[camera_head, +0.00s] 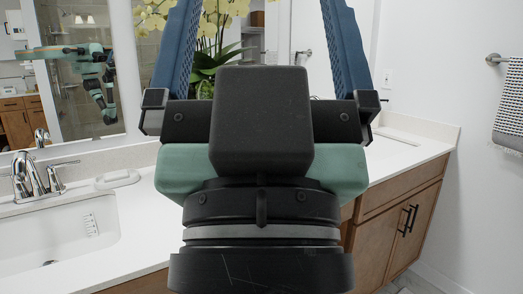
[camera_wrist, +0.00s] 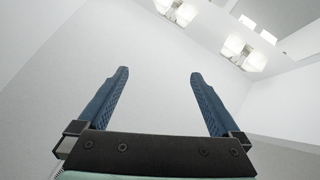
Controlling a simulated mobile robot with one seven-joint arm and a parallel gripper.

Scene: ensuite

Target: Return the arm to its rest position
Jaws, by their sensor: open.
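My gripper (camera_wrist: 158,75) is open and empty, with its two blue fingers wide apart. In the head view my gripper and wrist fill the middle of the picture, raised in front of the vanity counter. The fingertips are cut off at the top edge there. My arm hides the middle of the counter and part of the mirror.
A white counter (camera_head: 130,235) holds a sink (camera_head: 58,240) and chrome faucet (camera_head: 30,178) at left. A white soap dish (camera_head: 118,179) lies beside it. White orchids (camera_head: 157,14) stand behind my gripper. A towel (camera_head: 510,105) hangs at right. The mirror (camera_head: 70,75) reflects my arm.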

